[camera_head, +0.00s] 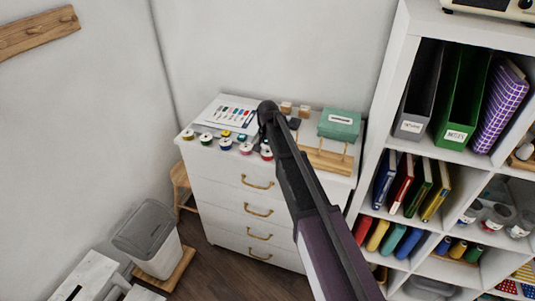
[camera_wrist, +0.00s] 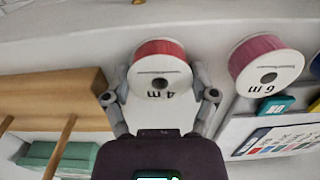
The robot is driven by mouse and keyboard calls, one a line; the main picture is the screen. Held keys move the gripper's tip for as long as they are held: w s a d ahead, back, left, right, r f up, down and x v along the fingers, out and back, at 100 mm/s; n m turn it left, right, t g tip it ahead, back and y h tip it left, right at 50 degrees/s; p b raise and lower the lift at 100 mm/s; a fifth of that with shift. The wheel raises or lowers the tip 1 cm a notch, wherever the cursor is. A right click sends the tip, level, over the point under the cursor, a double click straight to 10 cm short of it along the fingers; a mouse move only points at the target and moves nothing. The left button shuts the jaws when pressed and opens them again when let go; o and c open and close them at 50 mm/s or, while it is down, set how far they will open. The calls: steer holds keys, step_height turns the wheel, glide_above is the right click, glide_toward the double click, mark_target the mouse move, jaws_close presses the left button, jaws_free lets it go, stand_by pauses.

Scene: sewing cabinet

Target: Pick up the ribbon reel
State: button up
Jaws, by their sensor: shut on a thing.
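A ribbon reel (camera_wrist: 160,68) with a red band and a white face marked "4 m" is between my fingers in the wrist view. My gripper (camera_wrist: 160,84) is shut on it, one finger on each side. In the head view my gripper (camera_head: 265,135) is over the front of the white cabinet top, with a red reel (camera_head: 266,153) just below it near the front edge. My arm hides part of the top there. I cannot tell whether the held reel is clear of the surface. A pink reel (camera_wrist: 268,70) marked "6 m" stands apart beside it.
More reels (camera_head: 206,138) line the front edge of the cabinet top (camera_head: 190,125). A colour chart (camera_head: 228,111) lies behind them. A wooden rack with pegs (camera_head: 325,160) and a green box (camera_head: 339,124) stand at right. A tall shelf (camera_head: 385,100) borders the cabinet on the right.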

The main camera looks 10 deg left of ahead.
steer(key=shift+r, duration=0.2)
step_height(320, 180, up, 4)
steer(key=p, duration=0.4)
steer(key=shift+f, duration=0.15)
steer(key=s+d, duration=0.2)
steer(key=s, duration=0.5)
steer(key=s+d+p, duration=0.1)
steer(key=s+d, duration=0.2)
steer(key=s, duration=0.5)
steer(key=shift+s+r, duration=0.15)
steer(key=shift+r, duration=0.3)
steer(key=w+d+r+m+p, duration=0.2)
steer(key=w+r+p, duration=0.2)
steer(key=w, duration=0.1)
steer(key=w+d+r+m+p, duration=0.1)
steer(key=w+r+m+p, duration=0.1)
steer(key=w+r+p, duration=0.2)
steer(key=w+d+r+m+p, duration=0.1)
steer(key=w+r+p, duration=0.3)
steer(key=w, duration=0.4)
steer(key=shift+d+r+m, duration=0.1)
steer(key=shift+d+m, duration=0.3)
steer(key=shift+d, duration=0.4)
steer(key=shift+f+b, duration=0.45)
steer(key=shift+f, duration=0.15)
steer(key=shift+f+b, duration=2.75)
steer(key=shift+b, duration=0.05)
